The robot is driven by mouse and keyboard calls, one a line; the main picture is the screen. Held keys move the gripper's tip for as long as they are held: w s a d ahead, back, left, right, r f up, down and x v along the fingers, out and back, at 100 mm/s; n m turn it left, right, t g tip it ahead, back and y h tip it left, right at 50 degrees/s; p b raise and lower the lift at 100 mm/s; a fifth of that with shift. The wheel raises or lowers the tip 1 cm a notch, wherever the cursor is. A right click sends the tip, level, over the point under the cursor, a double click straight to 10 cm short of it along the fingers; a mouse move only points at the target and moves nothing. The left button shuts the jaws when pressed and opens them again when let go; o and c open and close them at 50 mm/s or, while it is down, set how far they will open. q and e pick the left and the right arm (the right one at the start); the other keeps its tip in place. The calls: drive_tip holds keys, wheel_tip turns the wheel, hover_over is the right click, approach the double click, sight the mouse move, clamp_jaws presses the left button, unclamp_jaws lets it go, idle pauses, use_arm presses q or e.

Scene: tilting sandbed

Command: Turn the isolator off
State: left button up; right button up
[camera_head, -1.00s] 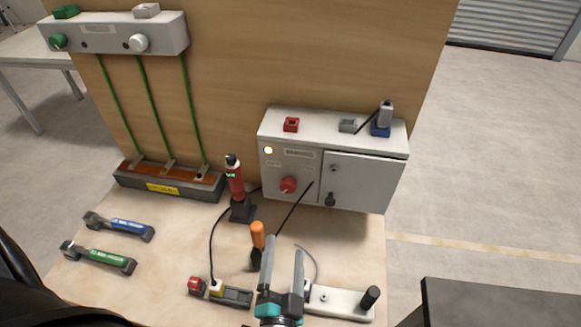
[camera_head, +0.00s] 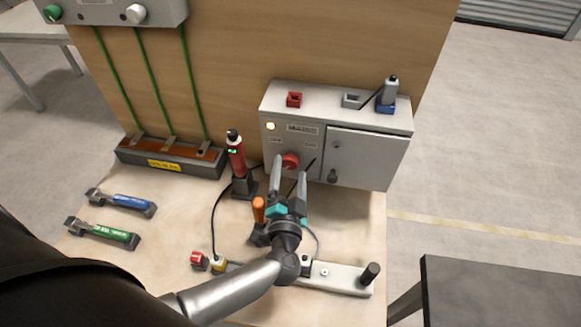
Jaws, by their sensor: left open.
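The isolator is a red rotary knob (camera_head: 290,161) on the left front of the grey electrical cabinet (camera_head: 365,158). A lit yellowish lamp (camera_head: 270,126) sits above it at the cabinet's upper left. My left gripper (camera_head: 290,170) reaches toward the cabinet with its two fingers apart. Its fingertips appear just below and around the knob's lower edge; I cannot tell whether they touch it. The gripper holds nothing that I can see. The knob's lower part is partly hidden by the fingers. My right gripper is not in view.
A red tester (camera_head: 236,160) stands left of the cabinet. An orange-handled tool (camera_head: 258,210) is close beside my gripper. Blue (camera_head: 122,201) and green (camera_head: 103,231) handled tools lie at left. A white bar with a black post (camera_head: 345,278) lies in front. A dark table (camera_head: 500,290) stands right.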

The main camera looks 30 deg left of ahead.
use_arm(q)
drive_tip(key=shift+x, duration=0.95)
clamp_jaws()
